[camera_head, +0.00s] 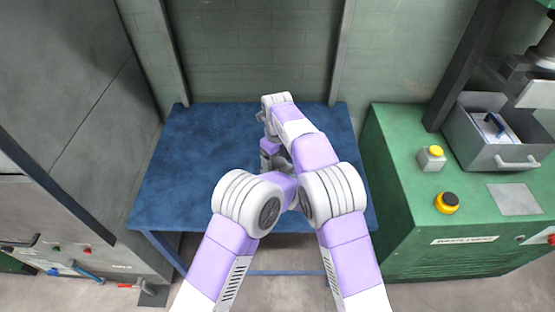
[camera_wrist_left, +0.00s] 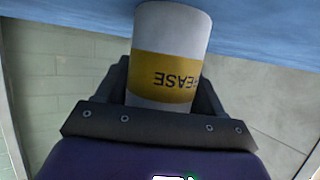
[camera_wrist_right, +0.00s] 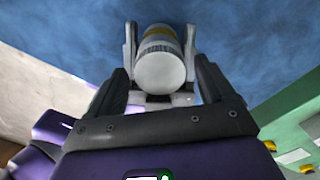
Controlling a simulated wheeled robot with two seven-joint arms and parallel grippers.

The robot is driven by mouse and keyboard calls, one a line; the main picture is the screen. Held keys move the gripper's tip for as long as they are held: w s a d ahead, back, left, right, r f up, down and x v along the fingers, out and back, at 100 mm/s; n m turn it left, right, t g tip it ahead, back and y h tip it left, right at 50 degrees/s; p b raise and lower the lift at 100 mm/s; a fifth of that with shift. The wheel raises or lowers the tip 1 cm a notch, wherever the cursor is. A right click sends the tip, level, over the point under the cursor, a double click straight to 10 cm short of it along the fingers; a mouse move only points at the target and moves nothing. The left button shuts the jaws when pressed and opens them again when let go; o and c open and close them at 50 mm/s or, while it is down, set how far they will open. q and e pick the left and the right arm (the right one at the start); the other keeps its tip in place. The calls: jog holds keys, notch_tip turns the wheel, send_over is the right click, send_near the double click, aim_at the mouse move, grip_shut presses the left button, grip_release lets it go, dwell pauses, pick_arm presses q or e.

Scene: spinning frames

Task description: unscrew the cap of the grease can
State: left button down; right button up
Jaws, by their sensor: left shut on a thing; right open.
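The grease can (camera_wrist_left: 168,28) is white with a yellow band and upside-down lettering in the left wrist view. My left gripper (camera_wrist_left: 165,75) is shut on it, one dark finger on each side. In the right wrist view the can's white ribbed cap (camera_wrist_right: 160,72) faces the camera, with the yellow band just behind it. My right gripper (camera_wrist_right: 163,63) is open, its dark fingers spread on either side of the cap with gaps. In the head view my arms hide the can and most of both grippers. I cannot tell whether the can touches the table.
The blue table (camera_head: 195,160) is bare around my arms. To the right stands a green cabinet (camera_head: 395,190) with a yellow button box (camera_head: 431,159), a black-and-yellow knob (camera_head: 447,203) and a grey bin (camera_head: 490,152). A grey machine (camera_head: 70,200) stands on the left.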

notch_tip(320, 180, up, 8)
jog(key=shift+f, duration=0.2)
jog(key=shift+c, duration=0.3)
jog(key=shift+f, duration=3.85)
jog(key=c, duration=0.9)
jog(key=o, duration=1)
jog(key=shift+c, duration=0.2)
jog(key=shift+r, duration=2.3)
pick_arm(q)
jog(key=shift+c, duration=0.3)
grip_release()
